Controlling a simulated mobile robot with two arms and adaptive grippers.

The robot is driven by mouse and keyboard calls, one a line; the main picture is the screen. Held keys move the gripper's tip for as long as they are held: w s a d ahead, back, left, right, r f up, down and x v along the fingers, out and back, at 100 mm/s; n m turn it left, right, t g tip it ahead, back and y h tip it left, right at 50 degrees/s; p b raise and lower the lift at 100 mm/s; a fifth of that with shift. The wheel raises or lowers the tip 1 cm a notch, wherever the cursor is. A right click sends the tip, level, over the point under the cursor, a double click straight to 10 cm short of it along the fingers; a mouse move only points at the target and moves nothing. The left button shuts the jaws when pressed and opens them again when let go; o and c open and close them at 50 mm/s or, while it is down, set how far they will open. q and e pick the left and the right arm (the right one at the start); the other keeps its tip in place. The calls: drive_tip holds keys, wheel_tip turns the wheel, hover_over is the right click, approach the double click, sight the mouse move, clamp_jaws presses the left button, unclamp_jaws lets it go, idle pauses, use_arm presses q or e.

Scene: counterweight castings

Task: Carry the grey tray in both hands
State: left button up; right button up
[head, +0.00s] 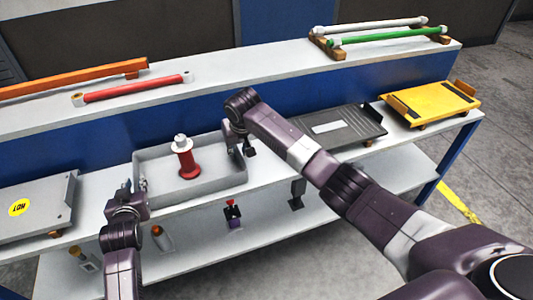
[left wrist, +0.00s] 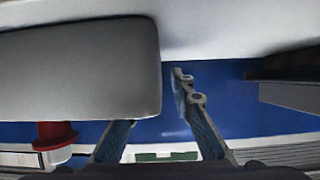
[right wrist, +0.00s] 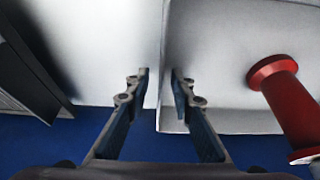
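The grey tray (head: 205,188) sits on the white bench top (head: 275,168). A red spindle with a white top (head: 186,160) stands in it; it also shows in the right wrist view (right wrist: 285,95). My left gripper (head: 136,190) is at the tray's left end. In the left wrist view the tray (left wrist: 80,75) hides part of one finger, and the other finger stands apart from its edge. My right gripper (head: 241,145) is at the right end. In the right wrist view its fingers (right wrist: 160,85) stand on either side of the tray's wall, with gaps showing.
A grey plate with a yellow HOT label (head: 45,222) lies left of the tray. A dark ribbed plate (head: 350,135) and a yellow plate (head: 428,102) lie to the right. Coloured bars, including a green one (head: 390,36), lie on the raised back ledge. Small items stand on the lower shelf.

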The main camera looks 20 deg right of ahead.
use_arm(q)
drive_tip(key=v, duration=0.9)
drive_tip(key=shift+s+r, duration=0.1)
drive_tip(key=shift+s, duration=0.1)
use_arm(e)
drive_tip(key=v, duration=1.2)
drive_tip(key=shift+s, duration=0.1)
